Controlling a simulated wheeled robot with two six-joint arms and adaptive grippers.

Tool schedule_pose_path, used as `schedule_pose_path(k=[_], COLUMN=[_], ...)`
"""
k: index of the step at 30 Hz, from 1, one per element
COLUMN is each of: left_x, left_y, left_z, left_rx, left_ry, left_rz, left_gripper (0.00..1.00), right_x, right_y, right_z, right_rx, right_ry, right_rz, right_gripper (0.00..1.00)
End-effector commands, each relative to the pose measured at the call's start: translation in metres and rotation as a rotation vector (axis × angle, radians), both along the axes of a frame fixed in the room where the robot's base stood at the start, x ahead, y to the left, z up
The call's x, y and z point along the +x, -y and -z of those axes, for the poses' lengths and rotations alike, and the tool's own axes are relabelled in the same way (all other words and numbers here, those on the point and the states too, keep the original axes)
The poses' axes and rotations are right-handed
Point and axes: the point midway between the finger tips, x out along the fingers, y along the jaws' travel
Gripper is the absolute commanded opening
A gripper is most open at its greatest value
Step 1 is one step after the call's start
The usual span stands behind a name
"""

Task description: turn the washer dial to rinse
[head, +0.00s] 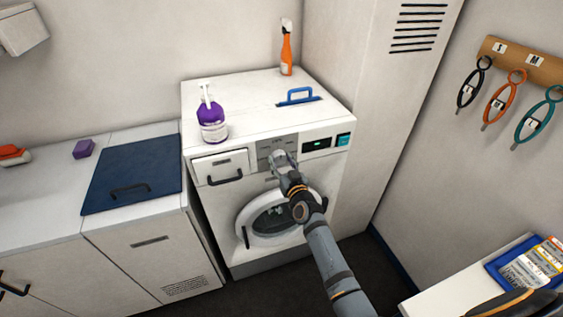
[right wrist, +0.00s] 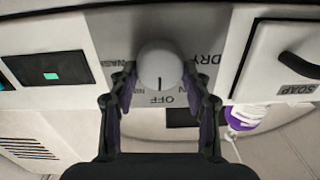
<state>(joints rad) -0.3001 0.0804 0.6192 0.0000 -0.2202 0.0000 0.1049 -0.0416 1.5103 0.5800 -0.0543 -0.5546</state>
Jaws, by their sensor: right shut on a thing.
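The washer (head: 215,185) stands against the back wall with its round door (head: 243,222) closed. Its dial sits on a grey panel (head: 264,147) at the top front, mostly hidden by my right gripper (head: 282,160) in the head view. In the right wrist view the dial (right wrist: 160,62) is a pale round knob with a dark mark line, which points at the OFF label. WASH and DRY labels show upside down beside it; other lettering is partly covered. My right gripper (right wrist: 160,85) is shut on the dial, a finger on each side.
The soap drawer (head: 221,168) is left of the dial; a display (head: 317,144) is right. Leashes or loops (head: 497,100) hang on the right wall.

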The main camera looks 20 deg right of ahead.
Motion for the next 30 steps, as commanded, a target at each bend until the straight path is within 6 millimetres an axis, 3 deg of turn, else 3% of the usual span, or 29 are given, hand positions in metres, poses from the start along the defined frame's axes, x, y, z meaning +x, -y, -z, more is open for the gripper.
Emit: schedule_pose_path(k=[18,30], left_x=[0.0,0.0004], left_y=[0.0,0.0001], left_z=[-0.0009,-0.0012], left_rx=[0.0,0.0], left_ry=[0.0,0.001], left_rz=[0.0,0.0], left_gripper=[0.4,0.4], right_x=[0.0,0.0], right_y=[0.0026,0.0035], right_z=[0.0012,0.0019], right_rx=[0.479,0.679], right_ry=[-0.017,-0.024], right_rz=[0.0,0.0], right_gripper=[0.17,0.17])
